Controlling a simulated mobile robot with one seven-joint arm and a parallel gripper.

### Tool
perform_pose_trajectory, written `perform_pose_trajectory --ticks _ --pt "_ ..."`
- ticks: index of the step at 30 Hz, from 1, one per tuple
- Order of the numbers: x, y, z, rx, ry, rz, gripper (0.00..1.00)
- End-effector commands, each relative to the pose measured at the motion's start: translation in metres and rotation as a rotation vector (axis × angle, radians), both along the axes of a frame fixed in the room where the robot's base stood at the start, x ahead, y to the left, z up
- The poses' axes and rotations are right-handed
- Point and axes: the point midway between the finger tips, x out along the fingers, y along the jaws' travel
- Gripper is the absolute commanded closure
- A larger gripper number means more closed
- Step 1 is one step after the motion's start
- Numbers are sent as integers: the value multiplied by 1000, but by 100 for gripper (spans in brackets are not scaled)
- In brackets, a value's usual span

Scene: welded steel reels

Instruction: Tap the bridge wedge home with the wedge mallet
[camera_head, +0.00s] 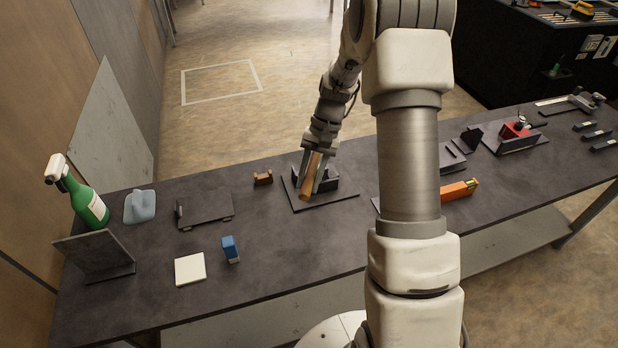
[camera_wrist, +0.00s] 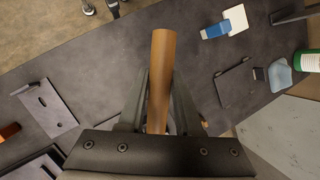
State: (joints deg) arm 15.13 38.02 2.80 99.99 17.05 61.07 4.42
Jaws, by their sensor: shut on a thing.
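My gripper (camera_head: 314,178) is shut on a wooden handle (camera_head: 309,176), most likely that of the wedge mallet. In the wrist view my gripper (camera_wrist: 160,98) has the handle (camera_wrist: 162,70) between its two fingers, and the handle's round end points away from the palm. I cannot make out the mallet's head. My gripper is low over a dark base plate (camera_head: 335,199) with an upright dark block (camera_head: 329,176), partly hidden behind the fingers. I cannot tell whether the handle touches the plate. I cannot identify the bridge wedge for sure.
A small brown block (camera_head: 263,178) lies left of the plate. An orange box (camera_head: 459,189) and red device (camera_head: 515,130) stand right.

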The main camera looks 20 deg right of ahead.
Motion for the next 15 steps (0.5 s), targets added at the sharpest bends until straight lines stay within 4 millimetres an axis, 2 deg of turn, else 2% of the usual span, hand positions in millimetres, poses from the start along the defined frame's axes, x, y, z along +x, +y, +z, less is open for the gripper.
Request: perform_pose_trajectory --ticks 15 --pt "0 0 -43 0 0 1 100"
